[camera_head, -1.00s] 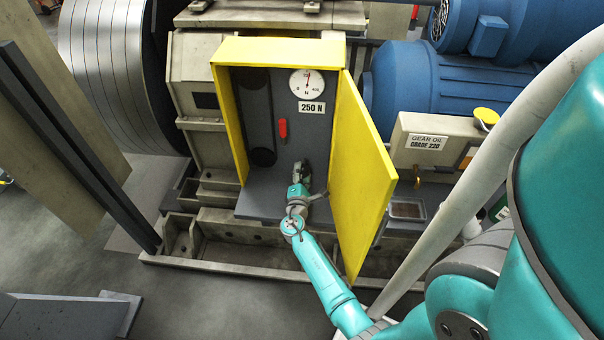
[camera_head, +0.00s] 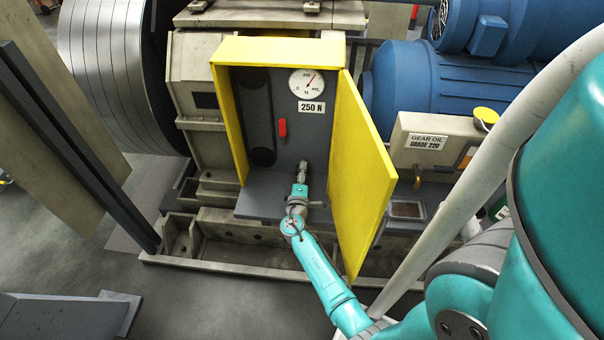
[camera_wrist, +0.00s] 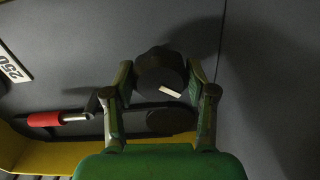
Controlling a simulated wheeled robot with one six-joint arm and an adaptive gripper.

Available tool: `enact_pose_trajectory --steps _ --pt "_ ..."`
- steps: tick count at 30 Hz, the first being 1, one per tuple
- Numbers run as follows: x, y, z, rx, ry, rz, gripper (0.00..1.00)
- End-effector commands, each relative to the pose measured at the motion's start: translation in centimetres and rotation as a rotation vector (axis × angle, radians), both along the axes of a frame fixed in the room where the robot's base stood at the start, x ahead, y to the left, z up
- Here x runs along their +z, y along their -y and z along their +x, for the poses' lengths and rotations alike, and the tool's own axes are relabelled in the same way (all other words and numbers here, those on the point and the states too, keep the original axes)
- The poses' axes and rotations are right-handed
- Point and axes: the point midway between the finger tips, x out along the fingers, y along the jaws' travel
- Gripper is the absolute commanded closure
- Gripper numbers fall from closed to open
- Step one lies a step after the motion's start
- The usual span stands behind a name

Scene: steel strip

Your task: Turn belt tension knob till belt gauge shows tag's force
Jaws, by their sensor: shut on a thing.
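The dark round knob (camera_wrist: 160,72) with a pale mark shows in the wrist view; in the head view I cannot make it out behind my gripper (camera_head: 302,170). My gripper (camera_wrist: 160,79) is shut on the knob, one finger on each side. The white round belt gauge (camera_head: 307,84) is at the top of the yellow cabinet's grey panel. Its red needle points up and right, between the top mark and the 400 mark; the exact reading is too small to tell. The tag (camera_head: 311,107) below reads 250 N. It shows partly in the wrist view (camera_wrist: 14,66).
The yellow cabinet door (camera_head: 361,180) stands open just right of my arm. A red-handled lever (camera_head: 282,128) is left of the gauge's line, near the dark belt (camera_head: 259,118). A gear oil box (camera_head: 437,141) and blue motors (camera_head: 420,90) are farther right.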

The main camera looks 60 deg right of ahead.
Motion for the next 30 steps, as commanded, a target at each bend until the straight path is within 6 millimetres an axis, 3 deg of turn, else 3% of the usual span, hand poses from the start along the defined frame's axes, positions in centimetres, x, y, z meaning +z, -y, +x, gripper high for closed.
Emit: enact_pose_trajectory --steps 13,14,16,26,30 --pt "-0.1 0.0 -0.1 -0.001 0.006 0.005 0.79" --pt "-0.1 0.0 -0.1 -0.001 0.006 0.005 0.36" --pt "-0.1 0.0 -0.1 -0.001 0.006 0.005 0.2" --pt "-0.1 -0.1 -0.1 0.0 0.006 0.004 0.2" --pt "-0.2 -1.1 -0.4 0.001 0.005 0.004 0.2"
